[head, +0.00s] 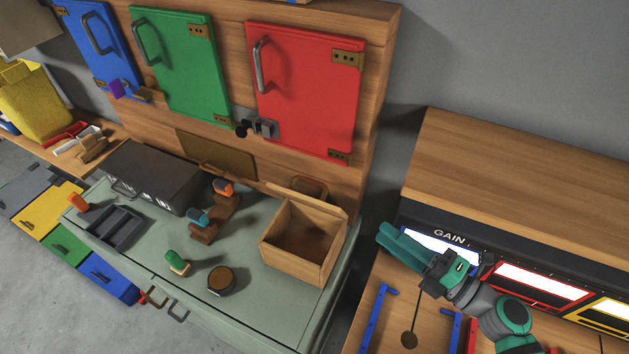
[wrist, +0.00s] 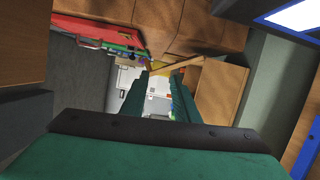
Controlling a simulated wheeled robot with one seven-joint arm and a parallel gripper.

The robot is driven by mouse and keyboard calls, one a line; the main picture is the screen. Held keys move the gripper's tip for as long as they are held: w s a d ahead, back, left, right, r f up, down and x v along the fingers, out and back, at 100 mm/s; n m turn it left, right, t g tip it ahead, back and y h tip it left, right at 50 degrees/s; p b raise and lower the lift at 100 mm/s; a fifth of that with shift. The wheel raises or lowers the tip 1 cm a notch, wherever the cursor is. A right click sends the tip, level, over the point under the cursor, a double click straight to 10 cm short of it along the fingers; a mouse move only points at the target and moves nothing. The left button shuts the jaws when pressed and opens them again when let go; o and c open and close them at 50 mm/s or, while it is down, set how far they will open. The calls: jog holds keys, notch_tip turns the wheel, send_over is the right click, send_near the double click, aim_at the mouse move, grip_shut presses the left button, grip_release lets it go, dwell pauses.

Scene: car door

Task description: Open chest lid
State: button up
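The wooden chest (head: 290,268) stands at the right end of the grey-green counter. Its top is open and its inside shows. A thin wooden board (head: 318,203), seemingly the raised lid seen nearly edge-on, stands along its back edge. Light wooden surfaces, probably the chest (wrist: 220,92), show right of the fingers in the wrist view. My gripper (head: 385,238) is in the air right of the chest, apart from it. In the wrist view, a gap shows between the teal fingers of my gripper (wrist: 161,75), with nothing held.
The counter (head: 245,312) bears a dark grey box (head: 150,176), a dark tray (head: 115,228), a round tin (head: 222,280) and several small handled items. Blue, green and red doors (head: 310,95) are behind. A lit panel labelled GAIN (head: 440,250) is at right.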

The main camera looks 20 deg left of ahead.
aim_at(321, 185)
jog(key=w+a+r+n+g, duration=0.1)
jog(key=w+a+n, duration=0.1)
jog(key=a, duration=0.4)
jog(key=w+a+r+n+g, duration=0.1)
jog(key=w+a+n+g, duration=0.1)
jog(key=a, duration=0.5)
jog(key=w+a+r+n+g+y, duration=0.1)
jog(key=w+a+r+n+g, duration=0.1)
jog(key=a, duration=0.4)
jog(key=shift+w+a+r, duration=0.1)
jog(key=shift+w+a, duration=0.25)
jog(key=shift+w, duration=0.35)
jog(key=shift+w, duration=0.1)
grip_shut()
